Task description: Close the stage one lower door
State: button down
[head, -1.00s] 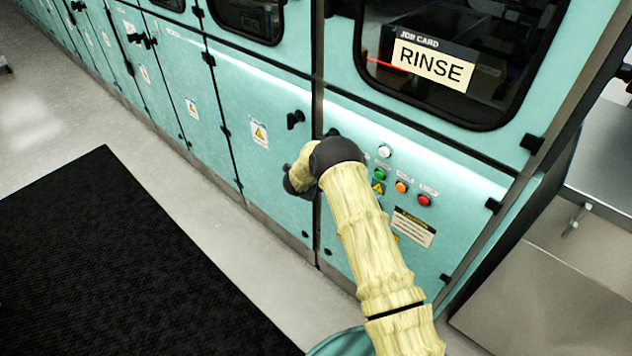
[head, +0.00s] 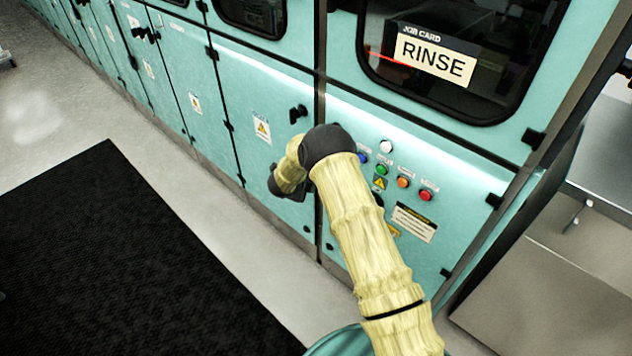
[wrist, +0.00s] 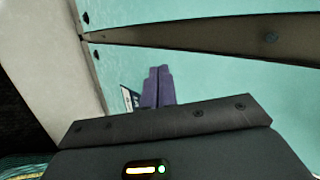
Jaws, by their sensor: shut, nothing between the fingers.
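Teal lower doors line the machine front in the head view. The one with coloured buttons, the right lower door (head: 455,185), lies under the RINSE window; the neighbouring lower door (head: 245,95) has a black handle (head: 298,114) and a yellow warning label. Both look flush with the frame. No marking readable here tells which is stage one. My gripper shows in the wrist view as two purple fingers (wrist: 157,75) pressed together and empty, close in front of a teal panel (wrist: 215,80); contact cannot be told. In the head view my arm hides the fingertips.
A dark post (head: 319,150) separates the two lower doors. The RINSE card (head: 436,60) hangs on the window above. A black mat (head: 130,260) lies on the pale floor at left. A grey metal unit (head: 540,280) stands at right.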

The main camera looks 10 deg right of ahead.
jog(key=a+v, duration=0.1)
jog(key=v, duration=0.5)
jog(key=shift+w+a+r, duration=0.15)
jog(key=shift+a+r, duration=0.1)
jog(key=shift+w, duration=0.1)
jog(key=s+d+r+n+y+p, duration=0.2)
jog(key=s+r+n+y, duration=0.1)
jog(key=r+n, duration=0.55)
jog(key=s+d+r+n+y+p, duration=0.25)
jog(key=s+r+n, duration=0.2)
jog(key=r, duration=0.65)
jog(key=s+d+r+n+g+p, duration=0.1)
jog(key=s+d+r+n, duration=0.1)
jog(key=s, duration=0.6)
jog(key=s+d+r+n+g+p, duration=0.1)
jog(key=s+d+r+n+g, duration=0.1)
jog(key=s, duration=0.7)
jog(key=s+d+r+n+g+p, duration=0.2)
jog(key=s+d+n, duration=0.4)
jog(key=s, duration=0.3)
jog(key=shift+r+n, duration=0.8)
